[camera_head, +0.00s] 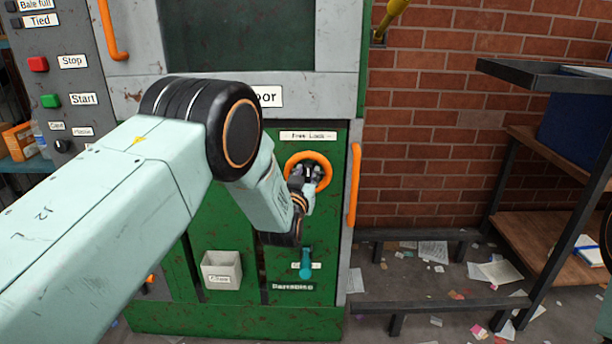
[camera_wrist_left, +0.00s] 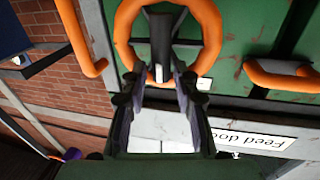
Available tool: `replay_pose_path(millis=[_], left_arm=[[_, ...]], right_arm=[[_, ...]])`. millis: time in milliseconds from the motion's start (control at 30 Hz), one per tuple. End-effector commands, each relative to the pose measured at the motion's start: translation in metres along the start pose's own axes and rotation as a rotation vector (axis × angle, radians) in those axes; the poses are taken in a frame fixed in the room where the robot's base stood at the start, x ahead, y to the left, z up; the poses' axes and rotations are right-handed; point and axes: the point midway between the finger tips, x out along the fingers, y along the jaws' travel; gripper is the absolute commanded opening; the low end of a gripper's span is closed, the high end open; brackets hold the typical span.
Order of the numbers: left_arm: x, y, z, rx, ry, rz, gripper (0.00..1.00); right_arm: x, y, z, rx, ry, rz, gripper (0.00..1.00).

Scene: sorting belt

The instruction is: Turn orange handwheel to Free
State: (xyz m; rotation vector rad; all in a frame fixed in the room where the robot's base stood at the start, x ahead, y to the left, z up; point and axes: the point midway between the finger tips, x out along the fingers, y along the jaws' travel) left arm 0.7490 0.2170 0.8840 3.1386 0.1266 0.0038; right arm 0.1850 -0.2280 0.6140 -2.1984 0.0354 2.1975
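The orange handwheel (camera_head: 328,165) is on the green door panel, under a small plate (camera_head: 308,135) that reads "Free" on the left and "Lock" on the right. My left gripper (camera_head: 309,173) is at the wheel's centre. In the left wrist view, turned upside down, the orange ring (camera_wrist_left: 124,32) fills the top and a grey bar (camera_wrist_left: 161,35) stands inside it. My left gripper's fingers (camera_wrist_left: 164,72) are apart, one on each side of the bar. I cannot tell whether they touch the wheel. My right gripper is not in view.
An orange handle (camera_head: 354,185) stands right of the wheel. A teal lever (camera_head: 306,264) is below it, and a pale box (camera_head: 222,270) sits lower left. The "door" sign (camera_head: 266,97) is partly hidden by my arm. A shelf rack (camera_head: 540,75) stands right; papers litter the floor.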

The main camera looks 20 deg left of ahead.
Motion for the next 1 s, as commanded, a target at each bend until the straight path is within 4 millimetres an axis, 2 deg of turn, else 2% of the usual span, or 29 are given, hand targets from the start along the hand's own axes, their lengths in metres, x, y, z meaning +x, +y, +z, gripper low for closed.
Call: replay_pose_path(millis=[167,467,800,1000], left_arm=[[0.0082,-0.0016,0.0008,0.001,-0.001,-0.002,0.3],[0.009,-0.0027,0.0002,0.001,-0.002,-0.003,0.29],[0.0089,-0.0025,0.0003,0.001,-0.002,-0.003,0.0],[0.0089,-0.0025,0.0003,0.0,-0.002,-0.003,0.0]], right_arm=[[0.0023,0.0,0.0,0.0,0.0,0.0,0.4],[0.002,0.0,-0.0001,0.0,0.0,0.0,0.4],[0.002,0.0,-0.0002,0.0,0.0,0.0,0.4],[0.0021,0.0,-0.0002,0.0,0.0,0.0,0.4]])
